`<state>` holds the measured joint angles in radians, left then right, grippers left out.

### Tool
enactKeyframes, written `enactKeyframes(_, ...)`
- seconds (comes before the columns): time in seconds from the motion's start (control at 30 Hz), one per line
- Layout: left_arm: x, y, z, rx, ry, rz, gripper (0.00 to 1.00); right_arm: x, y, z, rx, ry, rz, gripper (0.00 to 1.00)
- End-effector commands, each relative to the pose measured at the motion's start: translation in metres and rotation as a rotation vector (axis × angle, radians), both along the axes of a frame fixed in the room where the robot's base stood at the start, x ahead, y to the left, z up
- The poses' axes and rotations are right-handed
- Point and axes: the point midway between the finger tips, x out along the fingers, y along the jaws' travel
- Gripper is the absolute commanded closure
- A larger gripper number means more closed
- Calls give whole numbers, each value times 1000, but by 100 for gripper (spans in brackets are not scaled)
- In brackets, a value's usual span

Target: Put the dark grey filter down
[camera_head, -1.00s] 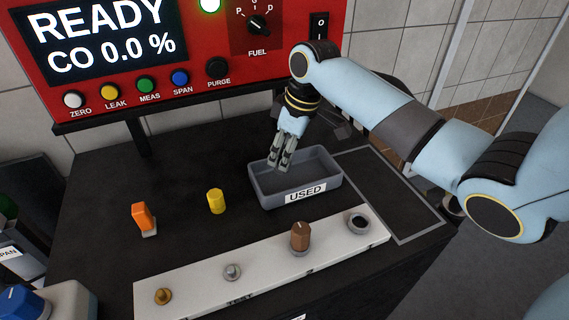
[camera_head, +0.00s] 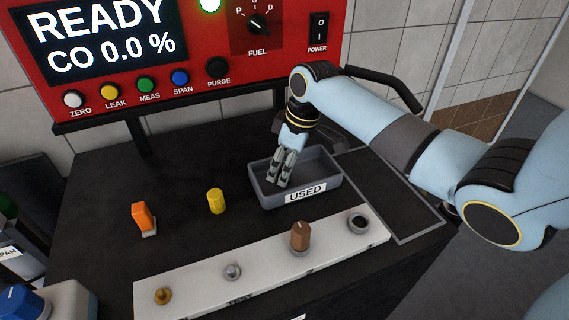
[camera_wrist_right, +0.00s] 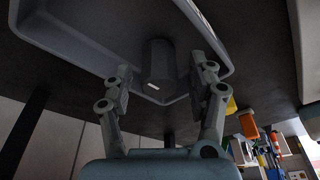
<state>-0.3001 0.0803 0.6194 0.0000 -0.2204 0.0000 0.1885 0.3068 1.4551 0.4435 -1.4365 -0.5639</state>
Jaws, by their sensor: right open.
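The dark grey filter (camera_wrist_right: 158,62) stands inside the grey tray labelled USED (camera_head: 331,187), as the right wrist view shows. The tray's rim also shows in that view (camera_wrist_right: 60,42). In the head view the fingers hide the filter. My left gripper is not in view.
A red analyser panel (camera_head: 290,40) rises behind.

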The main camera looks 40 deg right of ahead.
Motion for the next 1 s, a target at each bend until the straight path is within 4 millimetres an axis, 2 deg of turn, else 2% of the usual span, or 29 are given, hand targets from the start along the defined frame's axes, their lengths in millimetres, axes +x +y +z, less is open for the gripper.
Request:
enactKeyframes(0.17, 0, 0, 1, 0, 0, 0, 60, -1, -2, 10, -1, -1, 1, 42)
enactKeyframes(0.5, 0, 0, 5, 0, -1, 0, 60, -16, -12, 81, -4, -4, 2, 42)
enactKeyframes(0.63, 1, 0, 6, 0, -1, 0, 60, -21, -14, 103, -2, -3, 1, 42)
enactKeyframes(0.8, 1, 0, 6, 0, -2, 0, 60, -24, -16, 117, 0, 0, 1, 42)
enactKeyframes(1.0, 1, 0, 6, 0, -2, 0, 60, -25, -16, 119, 0, 0, 0, 42)
